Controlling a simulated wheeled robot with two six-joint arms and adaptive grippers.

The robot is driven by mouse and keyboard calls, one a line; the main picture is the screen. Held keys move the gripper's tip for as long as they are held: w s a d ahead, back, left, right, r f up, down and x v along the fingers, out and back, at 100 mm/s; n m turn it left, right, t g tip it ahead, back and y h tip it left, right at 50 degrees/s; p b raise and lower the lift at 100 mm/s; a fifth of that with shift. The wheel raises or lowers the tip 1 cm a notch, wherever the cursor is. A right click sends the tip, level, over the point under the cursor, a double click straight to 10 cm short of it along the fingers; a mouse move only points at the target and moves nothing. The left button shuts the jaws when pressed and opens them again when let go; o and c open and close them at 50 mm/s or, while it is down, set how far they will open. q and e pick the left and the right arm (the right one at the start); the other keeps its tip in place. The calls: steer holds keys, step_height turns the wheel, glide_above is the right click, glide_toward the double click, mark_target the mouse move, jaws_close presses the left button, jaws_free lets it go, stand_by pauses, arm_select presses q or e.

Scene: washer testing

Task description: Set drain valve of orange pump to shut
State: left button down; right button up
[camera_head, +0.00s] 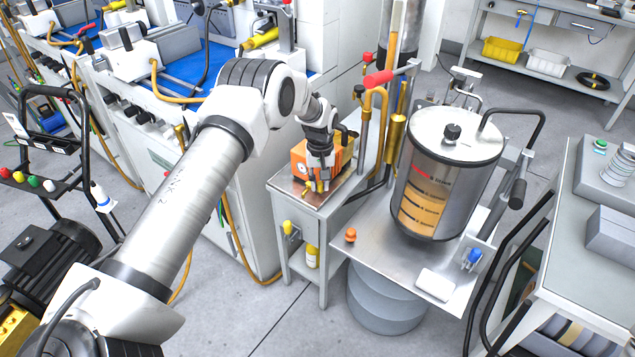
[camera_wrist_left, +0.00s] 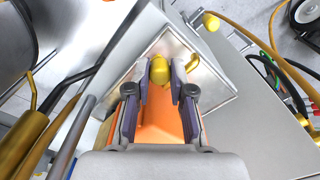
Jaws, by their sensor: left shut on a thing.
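The orange pump (camera_head: 302,154) sits on a small metal-topped stand beside the white machine; its orange body also shows in the left wrist view (camera_wrist_left: 160,118). The drain valve appears as a yellow handle (camera_wrist_left: 159,71) at the pump's near end. My left gripper (camera_head: 318,180) reaches down over the front of the pump. In the left wrist view its two fingers lie on both sides of the yellow handle and are shut on it. The gripper hides part of the pump and valve in the head view, so the handle's exact angle is hard to tell. My right gripper does not show.
A metal tank (camera_head: 448,175) with an orange level window stands right of the stand. A brass pipe with a red handle (camera_head: 378,79) rises close beside the pump. A yellow valve knob (camera_head: 288,227) is on the stand's front. The grey floor in front is mostly clear.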

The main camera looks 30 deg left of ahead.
arm_select(q)
steer(key=shift+w+n, duration=0.15)
steer(key=shift+n, duration=0.35)
steer(key=c, duration=1)
jaws_free()
steer(key=shift+w, duration=0.1)
step_height(320, 180, up, 12)
steer(key=shift+f, duration=0.1)
